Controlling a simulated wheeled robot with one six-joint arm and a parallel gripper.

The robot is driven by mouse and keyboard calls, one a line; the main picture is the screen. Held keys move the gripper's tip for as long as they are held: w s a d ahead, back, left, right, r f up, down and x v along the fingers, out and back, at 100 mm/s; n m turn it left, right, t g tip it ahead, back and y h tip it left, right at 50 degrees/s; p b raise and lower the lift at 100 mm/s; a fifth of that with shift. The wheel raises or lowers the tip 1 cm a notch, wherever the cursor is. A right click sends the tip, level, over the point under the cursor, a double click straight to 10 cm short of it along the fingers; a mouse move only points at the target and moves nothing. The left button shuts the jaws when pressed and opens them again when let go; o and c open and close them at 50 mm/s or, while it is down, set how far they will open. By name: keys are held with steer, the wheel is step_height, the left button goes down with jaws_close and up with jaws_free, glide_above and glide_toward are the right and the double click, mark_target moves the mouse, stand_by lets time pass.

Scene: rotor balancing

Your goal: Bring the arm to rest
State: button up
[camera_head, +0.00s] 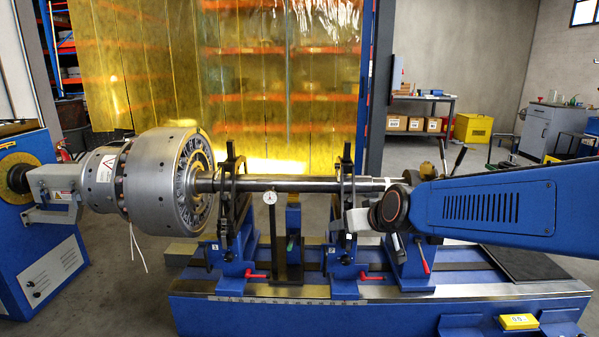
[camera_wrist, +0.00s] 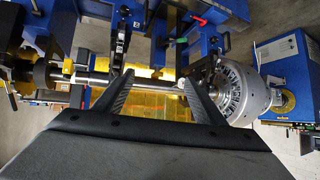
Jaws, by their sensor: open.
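My arm (camera_head: 490,208) reaches in from the right in the head view, its blue link about level and its dark round wrist joint (camera_head: 391,207) in front of the right end of the shaft. My gripper (camera_wrist: 157,78) shows in the wrist view with its two dark fingers spread wide and nothing held between them. Beyond the fingers the steel shaft (camera_wrist: 100,78) runs across the picture; I cannot tell how far off it is. The rotor, a grey drum (camera_head: 163,182), sits at the left end of the shaft.
Blue bearing stands (camera_head: 236,255) carry the shaft on a blue machine bed (camera_head: 290,312). A dial gauge (camera_head: 269,197) stands between them. A blue drive cabinet (camera_head: 40,262) is at the left. A yellow curtain (camera_head: 150,65) hangs behind. A yellow box (camera_head: 519,321) is at the front right.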

steer(key=s+d+f+m+g+h, duration=0.1)
steer(key=s+d, duration=0.4)
steer(key=s, duration=0.5)
steer(key=s+d+f+g+h, duration=0.1)
steer(key=s+d+f, duration=0.3)
steer(key=s, duration=0.6)
steer(key=s+d+f+m+g+h, duration=0.1)
steer(key=s+d+f+g, duration=0.1)
steer(key=s+d, duration=0.4)
steer(key=s+g, duration=0.1)
steer(key=s, duration=0.3)
steer(key=shift+s+d+f+m+h, duration=0.2)
steer(key=shift+s+f+m+h, duration=0.1)
steer(key=shift+s, duration=0.05)
